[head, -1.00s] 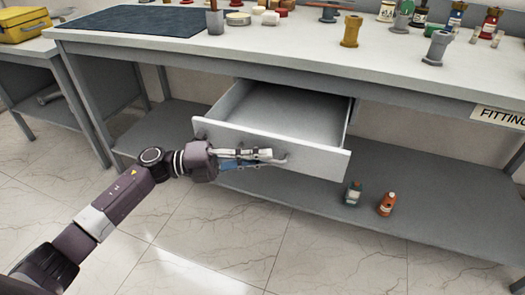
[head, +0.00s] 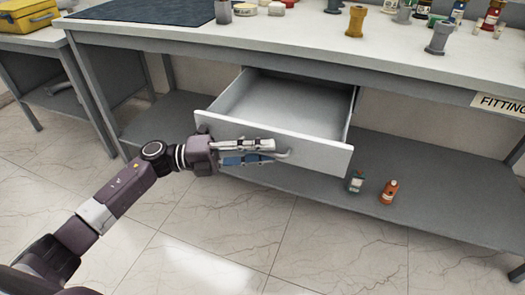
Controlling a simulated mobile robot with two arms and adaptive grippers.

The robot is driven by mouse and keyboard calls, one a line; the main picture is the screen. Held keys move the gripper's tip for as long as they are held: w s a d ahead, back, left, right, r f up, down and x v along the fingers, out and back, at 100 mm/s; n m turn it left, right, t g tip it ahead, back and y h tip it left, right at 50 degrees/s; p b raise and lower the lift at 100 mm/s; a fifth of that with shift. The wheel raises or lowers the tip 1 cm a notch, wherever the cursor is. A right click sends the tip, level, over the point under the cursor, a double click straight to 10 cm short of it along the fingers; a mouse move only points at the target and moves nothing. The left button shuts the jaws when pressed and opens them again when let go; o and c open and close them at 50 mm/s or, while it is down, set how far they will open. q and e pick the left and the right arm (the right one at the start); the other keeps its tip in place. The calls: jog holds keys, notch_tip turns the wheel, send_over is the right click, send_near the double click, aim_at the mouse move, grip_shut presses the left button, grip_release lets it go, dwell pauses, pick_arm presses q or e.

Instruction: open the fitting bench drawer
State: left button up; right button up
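The fitting bench drawer (head: 314,147) is grey with a white front panel, and it stands well out from under the bench top. Its inside (head: 290,103) looks empty. My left gripper (head: 270,151) is at the drawer front, with its fingers along the bar handle (head: 284,155). The fingers lie one above the other and appear to be around the handle, which they partly hide. My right gripper is not in view.
The fitting bench (head: 290,37) carries a dark mat (head: 150,10), a yellow fitting (head: 355,22), a grey fitting (head: 438,38) and several bottles. A green bottle (head: 356,181) and an orange bottle (head: 389,191) stand on the lower shelf. A yellow case (head: 28,16) sits on the left table. The floor in front is clear.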

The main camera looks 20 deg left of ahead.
pick_arm(q)
jog(key=shift+a, duration=0.15)
jog(key=v, duration=1.1)
jog(key=shift+s+a, duration=0.2)
jog(key=shift+a, duration=0.1)
jog(key=shift+f, duration=0.1)
